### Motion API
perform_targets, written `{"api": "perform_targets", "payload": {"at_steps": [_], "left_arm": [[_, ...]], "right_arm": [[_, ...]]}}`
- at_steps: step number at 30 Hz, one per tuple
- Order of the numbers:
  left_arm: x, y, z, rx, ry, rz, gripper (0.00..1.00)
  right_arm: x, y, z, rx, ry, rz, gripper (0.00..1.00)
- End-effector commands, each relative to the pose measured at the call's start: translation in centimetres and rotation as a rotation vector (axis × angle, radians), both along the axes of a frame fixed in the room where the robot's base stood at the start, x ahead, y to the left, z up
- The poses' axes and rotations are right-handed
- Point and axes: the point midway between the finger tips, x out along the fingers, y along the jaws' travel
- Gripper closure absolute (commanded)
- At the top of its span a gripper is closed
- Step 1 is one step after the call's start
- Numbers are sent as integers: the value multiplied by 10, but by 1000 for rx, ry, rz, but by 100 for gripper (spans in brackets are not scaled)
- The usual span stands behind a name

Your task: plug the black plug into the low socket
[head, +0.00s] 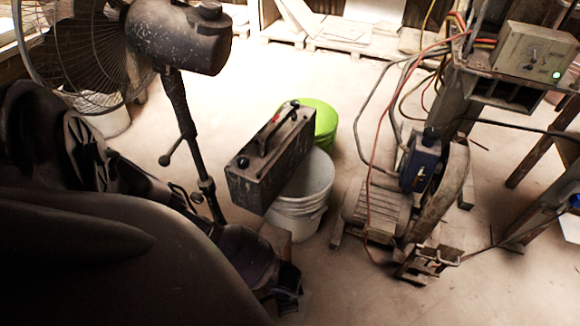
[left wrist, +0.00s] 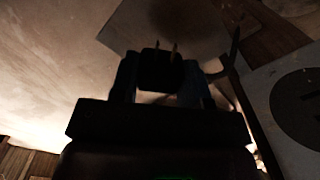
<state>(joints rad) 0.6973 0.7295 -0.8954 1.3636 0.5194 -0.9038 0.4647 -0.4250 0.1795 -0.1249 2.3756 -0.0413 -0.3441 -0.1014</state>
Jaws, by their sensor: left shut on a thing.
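My left gripper (left wrist: 160,85) is shut on the black plug (left wrist: 158,72). The plug's two prongs point away from the gripper, toward the top of the left wrist view. In the same view a pale plate with a dark round socket face (left wrist: 302,106) is cut off at the right edge, to the right of the plug and apart from it. I cannot tell if this is the low socket. In the head view my left gripper (head: 287,285) is a dark shape low in the middle; the plug cannot be made out there. My right gripper is not shown.
A grey pedestal fan (head: 178,110) stands at the left. A white bucket (head: 303,195), a dark metal box (head: 270,160) and a green bucket (head: 322,118) stand mid-floor. A machine with loose cables and a control box (head: 535,52) fills the right. Open floor lies at lower centre.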

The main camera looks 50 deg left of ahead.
Motion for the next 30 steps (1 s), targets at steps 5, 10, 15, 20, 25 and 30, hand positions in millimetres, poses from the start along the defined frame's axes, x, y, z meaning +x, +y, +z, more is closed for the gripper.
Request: {"api": "perform_targets", "payload": {"at_steps": [5, 10, 15, 20, 25, 30], "left_arm": [[-5, 0, -20, 0, 10, -1, 82], [-5, 0, -31, 0, 9, -1, 82], [-3, 0, -37, 0, 5, -1, 82], [-1, 0, -38, -1, 1, -1, 82], [0, 0, -38, 0, 0, 0, 82], [0, 0, -38, 0, 0, 0, 46]], "right_arm": [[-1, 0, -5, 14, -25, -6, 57], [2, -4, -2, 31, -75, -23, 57], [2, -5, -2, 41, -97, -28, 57], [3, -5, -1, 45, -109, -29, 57], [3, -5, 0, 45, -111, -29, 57], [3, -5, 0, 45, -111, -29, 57]]}}
